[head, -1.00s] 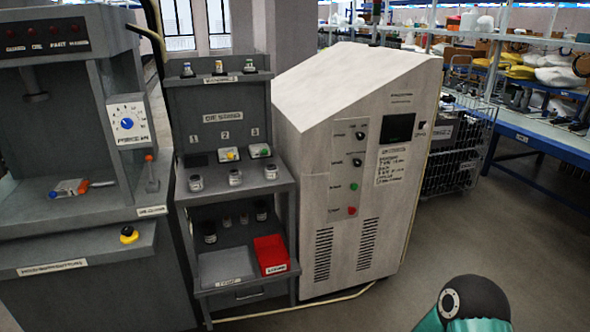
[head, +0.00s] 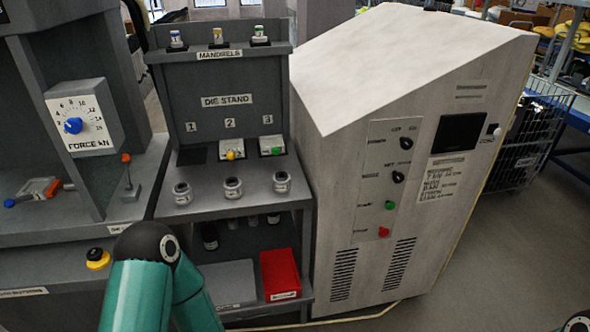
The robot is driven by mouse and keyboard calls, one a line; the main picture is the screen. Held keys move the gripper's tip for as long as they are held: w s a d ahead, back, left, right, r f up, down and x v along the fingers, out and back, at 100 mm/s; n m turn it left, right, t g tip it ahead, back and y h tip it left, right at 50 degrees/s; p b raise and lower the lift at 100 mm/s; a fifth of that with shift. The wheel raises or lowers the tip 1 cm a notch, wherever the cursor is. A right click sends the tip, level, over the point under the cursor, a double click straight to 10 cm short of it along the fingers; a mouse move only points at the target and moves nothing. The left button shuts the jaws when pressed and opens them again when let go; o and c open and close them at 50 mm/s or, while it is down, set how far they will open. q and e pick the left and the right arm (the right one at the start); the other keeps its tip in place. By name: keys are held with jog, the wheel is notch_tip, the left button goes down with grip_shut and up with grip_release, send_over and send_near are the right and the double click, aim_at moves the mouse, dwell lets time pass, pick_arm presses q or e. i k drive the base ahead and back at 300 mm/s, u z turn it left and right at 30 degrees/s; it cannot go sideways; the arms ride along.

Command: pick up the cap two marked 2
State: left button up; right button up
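The grey die stand (head: 226,78) shows number plates 1, 2 and 3 on its back panel. Three small grey metal round pieces with dark tops stand on its middle shelf: a left one (head: 182,193), a middle one (head: 233,188) below plate 2 (head: 230,123), and a right one (head: 282,182). Any marking on these pieces is too small to read, so I cannot tell for sure which is cap two. Nothing touches them.
Behind the pieces sit a block with a yellow knob (head: 232,150) and one with a green knob (head: 271,146). Mandrels stand on the top ledge. A red bin (head: 280,274) is below. A press (head: 60,130) stands left, a white cabinet (head: 400,150) right.

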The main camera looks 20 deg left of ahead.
aim_at(279, 187)
jog(key=u, duration=0.4)
jog(key=i, duration=1)
jog(key=u, duration=0.8)
jog(key=k, duration=0.75)
jog(key=u, duration=0.2)
jog(key=i, duration=0.85)
jog(key=z, duration=0.1)
